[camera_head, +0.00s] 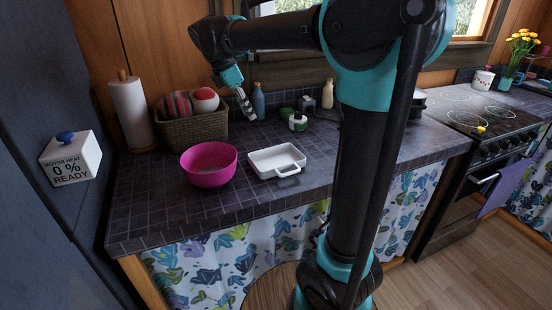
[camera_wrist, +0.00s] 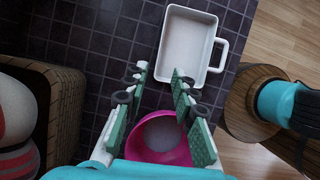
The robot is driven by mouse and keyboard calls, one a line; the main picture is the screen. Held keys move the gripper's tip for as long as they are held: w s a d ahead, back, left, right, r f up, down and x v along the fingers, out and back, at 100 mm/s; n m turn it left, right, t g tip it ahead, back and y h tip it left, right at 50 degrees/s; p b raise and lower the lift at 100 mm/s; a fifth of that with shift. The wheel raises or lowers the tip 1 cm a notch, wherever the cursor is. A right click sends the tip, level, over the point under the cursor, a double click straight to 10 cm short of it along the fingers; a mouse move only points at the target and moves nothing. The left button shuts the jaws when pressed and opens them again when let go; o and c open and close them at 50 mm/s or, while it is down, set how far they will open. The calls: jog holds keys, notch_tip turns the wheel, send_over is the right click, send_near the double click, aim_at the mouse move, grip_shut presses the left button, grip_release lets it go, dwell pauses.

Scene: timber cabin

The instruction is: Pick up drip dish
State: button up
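The drip dish appears to be the white rectangular dish with a loop handle (camera_head: 272,161) on the dark tiled counter. It lies to the right of the pink bowl in the head view, its handle toward the counter's front edge. In the wrist view the dish (camera_wrist: 187,42) is empty and lies beyond the fingertips, its handle on the right. My gripper (camera_head: 246,105) is above the counter, behind and above the dish in the head view. In the wrist view my gripper (camera_wrist: 163,75) has its two green-padded fingers apart with nothing held between them.
The pink bowl (camera_head: 209,165) stands close left of the dish. A wicker basket (camera_head: 195,133) with round items, a paper towel roll (camera_head: 131,110), a blue bottle (camera_head: 258,101) and a green object (camera_head: 294,119) stand along the back. The front strip of counter is clear.

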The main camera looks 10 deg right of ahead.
aim_at(279, 164)
jog(key=x, duration=1.7)
jog(key=shift+d+r, duration=0.1)
jog(key=shift+d, duration=0.05)
jog(key=shift+c, duration=0.3)
grip_shut()
